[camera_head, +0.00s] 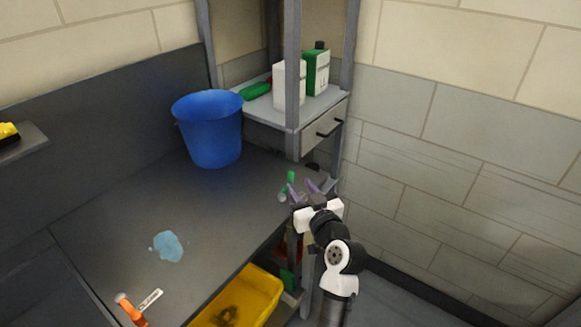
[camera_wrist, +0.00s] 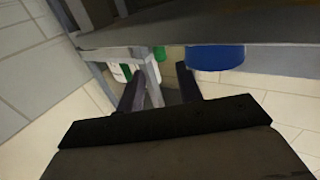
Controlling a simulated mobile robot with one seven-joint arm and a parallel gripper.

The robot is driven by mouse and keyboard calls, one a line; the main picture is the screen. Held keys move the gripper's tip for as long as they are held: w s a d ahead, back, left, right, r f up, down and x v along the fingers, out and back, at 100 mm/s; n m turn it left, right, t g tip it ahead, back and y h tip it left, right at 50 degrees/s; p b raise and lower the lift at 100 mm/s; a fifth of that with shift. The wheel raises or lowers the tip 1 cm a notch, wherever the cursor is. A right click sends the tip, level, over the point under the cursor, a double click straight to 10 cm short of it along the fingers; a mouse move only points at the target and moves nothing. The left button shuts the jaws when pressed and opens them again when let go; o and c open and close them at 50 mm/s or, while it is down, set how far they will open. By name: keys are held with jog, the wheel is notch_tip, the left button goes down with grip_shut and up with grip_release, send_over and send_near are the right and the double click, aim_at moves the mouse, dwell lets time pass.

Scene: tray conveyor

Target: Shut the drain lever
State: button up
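An orange lever (camera_head: 130,309) stands at the near left edge of the dark counter (camera_head: 90,230) in the head view. A small white label (camera_head: 149,299) with writing too small to read is beside it; I take this to be the drain lever. It is not in the wrist view. My gripper (camera_head: 303,188) is at the counter's right end, far to the right of the lever. In the wrist view its two dark fingers (camera_wrist: 160,88) are spread apart with nothing between them.
A blue bucket (camera_head: 211,138) stands at the back of the counter. A pale blue puddle (camera_head: 167,246) lies mid-counter. A small green-topped item (camera_head: 290,178) is close to my gripper. A shelf (camera_head: 265,112) holds bottles. A yellow bin (camera_head: 243,300) sits below the front edge.

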aim_at(292, 175)
jog(key=p+x, duration=0.1)
jog(key=x, duration=0.6)
jog(key=shift+w+a+p, duration=0.1)
jog(key=shift+p, duration=0.3)
grip_shut()
